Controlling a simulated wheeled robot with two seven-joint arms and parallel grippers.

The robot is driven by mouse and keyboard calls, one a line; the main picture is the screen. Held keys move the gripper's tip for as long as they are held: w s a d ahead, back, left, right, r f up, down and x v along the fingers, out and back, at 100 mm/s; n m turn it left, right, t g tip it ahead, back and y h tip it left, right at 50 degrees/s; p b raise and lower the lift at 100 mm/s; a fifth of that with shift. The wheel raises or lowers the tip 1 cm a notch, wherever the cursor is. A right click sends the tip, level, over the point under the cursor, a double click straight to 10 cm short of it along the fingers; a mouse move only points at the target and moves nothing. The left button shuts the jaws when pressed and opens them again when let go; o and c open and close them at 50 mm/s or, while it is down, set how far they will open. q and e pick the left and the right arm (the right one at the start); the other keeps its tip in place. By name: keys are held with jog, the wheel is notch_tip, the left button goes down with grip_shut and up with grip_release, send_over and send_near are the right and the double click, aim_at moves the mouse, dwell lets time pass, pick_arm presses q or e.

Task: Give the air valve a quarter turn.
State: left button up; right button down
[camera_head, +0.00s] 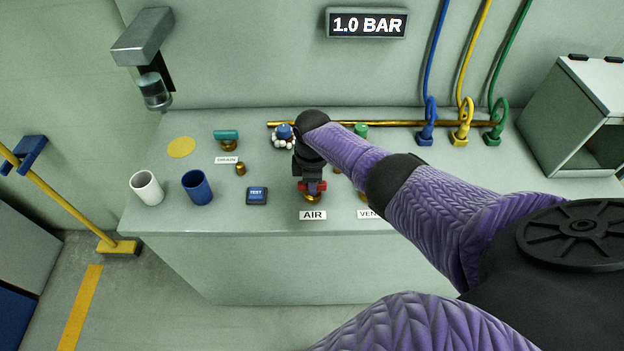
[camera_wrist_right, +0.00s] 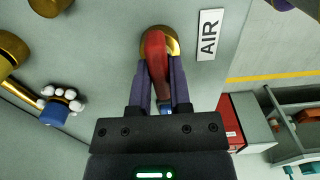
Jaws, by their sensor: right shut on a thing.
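The air valve has a red handle (camera_head: 312,187) on a brass base (camera_head: 312,199), just behind the AIR label (camera_head: 313,215) near the bench's front edge. My right gripper (camera_head: 311,183) reaches down over it. In the right wrist view the red handle (camera_wrist_right: 157,62) lies between the two fingers of my right gripper (camera_wrist_right: 159,80), which are shut on it. The brass base (camera_wrist_right: 160,40) shows beyond the fingertips. The handle points along the line of the fingers in that view. A display (camera_head: 367,23) on the wall reads 1.0 BAR. My left gripper is not in view.
On the bench (camera_head: 240,222) stand a teal-handled DRAIN valve (camera_head: 227,137), a white cup (camera_head: 147,187), a blue cup (camera_head: 197,187) and a TEST button box (camera_head: 257,195). A blue knob (camera_head: 284,131) and a partly hidden green one (camera_head: 361,129) stand behind. My right arm covers part of the VENT area.

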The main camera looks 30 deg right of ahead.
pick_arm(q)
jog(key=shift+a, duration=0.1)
pick_arm(e)
jog(key=c, duration=0.6)
grip_release()
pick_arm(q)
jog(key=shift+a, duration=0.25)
pick_arm(e)
jog(key=shift+o, duration=0.2)
notch_tip(320, 180, up, 9)
jog(key=p, duration=0.4)
jog(key=shift+p, duration=0.3)
jog(key=shift+r, duration=0.5)
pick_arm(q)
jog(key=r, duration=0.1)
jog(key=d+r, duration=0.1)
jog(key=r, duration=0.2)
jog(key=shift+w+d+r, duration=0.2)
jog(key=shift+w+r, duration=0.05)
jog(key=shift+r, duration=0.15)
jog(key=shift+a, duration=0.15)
